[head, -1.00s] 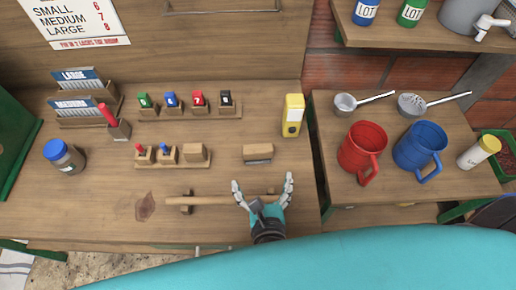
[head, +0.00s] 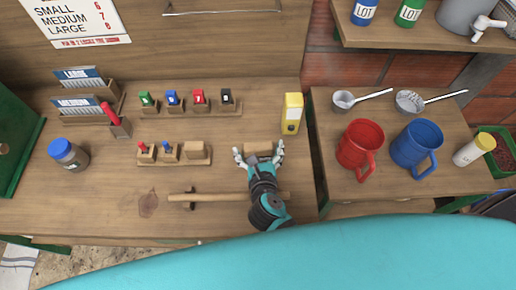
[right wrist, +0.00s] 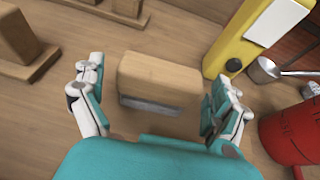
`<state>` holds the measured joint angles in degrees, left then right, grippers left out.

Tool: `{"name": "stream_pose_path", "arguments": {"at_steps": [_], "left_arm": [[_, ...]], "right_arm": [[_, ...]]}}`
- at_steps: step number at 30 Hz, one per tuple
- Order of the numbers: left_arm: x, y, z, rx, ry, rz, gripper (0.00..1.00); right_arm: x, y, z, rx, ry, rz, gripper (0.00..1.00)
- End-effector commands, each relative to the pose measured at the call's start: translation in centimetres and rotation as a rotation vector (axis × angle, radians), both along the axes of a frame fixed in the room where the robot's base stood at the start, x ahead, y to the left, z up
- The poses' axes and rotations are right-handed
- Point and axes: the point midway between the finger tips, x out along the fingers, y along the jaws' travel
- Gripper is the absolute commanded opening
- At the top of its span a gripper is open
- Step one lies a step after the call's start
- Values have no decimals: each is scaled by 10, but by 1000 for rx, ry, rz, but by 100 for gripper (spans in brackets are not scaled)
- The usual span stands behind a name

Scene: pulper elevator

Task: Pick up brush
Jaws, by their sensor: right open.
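The brush is a small wooden block with a greyish lower strip. It shows in the right wrist view (right wrist: 158,80) on the wooden table, between the spread fingers of my right gripper (right wrist: 157,100). In the head view the top of the brush (head: 258,148) shows between the fingertips of my right gripper (head: 259,156). The gripper is open, with a finger on either side of the brush and a visible gap at each side in the wrist view. My left gripper is not in view.
A yellow device (head: 292,114) stands close to the right of the brush. A wooden rod (head: 215,197) lies in front, partly under my right arm. Small stamps on wooden stands (head: 181,160) are to the left. Red (head: 358,147) and blue (head: 415,146) jugs stand on the right-hand table.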

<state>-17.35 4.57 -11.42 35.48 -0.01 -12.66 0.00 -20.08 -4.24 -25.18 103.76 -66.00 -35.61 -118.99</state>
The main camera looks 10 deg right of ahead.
Motion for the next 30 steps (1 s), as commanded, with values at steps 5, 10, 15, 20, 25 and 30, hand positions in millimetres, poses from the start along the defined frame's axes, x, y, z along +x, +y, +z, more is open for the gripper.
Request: {"name": "stream_pose_path", "arguments": {"at_steps": [5, 10, 15, 20, 25, 30], "left_arm": [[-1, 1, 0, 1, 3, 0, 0], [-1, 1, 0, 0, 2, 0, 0], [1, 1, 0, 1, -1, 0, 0], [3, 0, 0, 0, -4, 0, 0], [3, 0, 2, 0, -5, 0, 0], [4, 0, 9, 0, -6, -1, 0]], "right_arm": [[0, 0, 0, 0, 0, 0, 93], [-1, 0, 0, -1, 0, 0, 71], [-1, 0, 0, -1, 1, 0, 49], [-1, 0, 0, -1, 0, 0, 46], [0, 0, 7, -1, -2, -1, 46], [0, 0, 38, 1, -6, 0, 46]]}}
